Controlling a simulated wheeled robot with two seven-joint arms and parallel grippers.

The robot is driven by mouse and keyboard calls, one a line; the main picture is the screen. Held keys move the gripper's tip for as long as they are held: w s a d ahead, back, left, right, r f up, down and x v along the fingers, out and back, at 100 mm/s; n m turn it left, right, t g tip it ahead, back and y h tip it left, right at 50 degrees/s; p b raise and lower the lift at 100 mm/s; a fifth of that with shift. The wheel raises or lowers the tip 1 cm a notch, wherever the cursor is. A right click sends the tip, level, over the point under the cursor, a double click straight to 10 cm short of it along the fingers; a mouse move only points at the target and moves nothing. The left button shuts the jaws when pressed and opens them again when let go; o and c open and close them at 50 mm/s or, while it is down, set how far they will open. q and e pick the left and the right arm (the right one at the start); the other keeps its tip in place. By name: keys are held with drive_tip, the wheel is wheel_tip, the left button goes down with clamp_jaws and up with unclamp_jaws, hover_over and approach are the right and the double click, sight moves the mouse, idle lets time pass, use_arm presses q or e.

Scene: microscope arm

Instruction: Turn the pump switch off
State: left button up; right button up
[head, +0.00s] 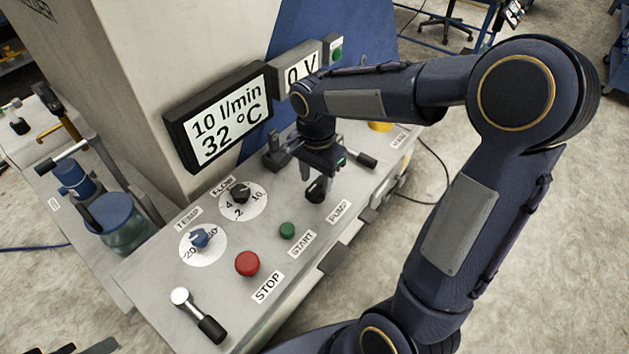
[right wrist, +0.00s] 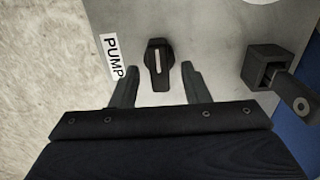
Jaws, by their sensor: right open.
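The pump switch (head: 317,189) is a black rotary knob on the grey panel, next to the PUMP label (head: 339,212) in the head view. In the right wrist view the knob (right wrist: 157,60) shows with a pale line along its top. My right gripper (head: 306,168) is above the panel close to the switch. Its jaws are open, and in the wrist view (right wrist: 157,76) one finger lies on each side of the knob's near end. I cannot tell whether either finger touches it. My left gripper is not in view.
A green START button (head: 287,230), a red STOP button (head: 247,263), a FLOW knob (head: 241,193) and a blue TEMP knob (head: 199,238) are on the same panel. A lever (head: 199,316) stands at the front. A display (head: 217,115) reads 10 l/min and 32 °C.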

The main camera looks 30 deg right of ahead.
drive_tip(key=shift+f, duration=0.95)
clamp_jaws()
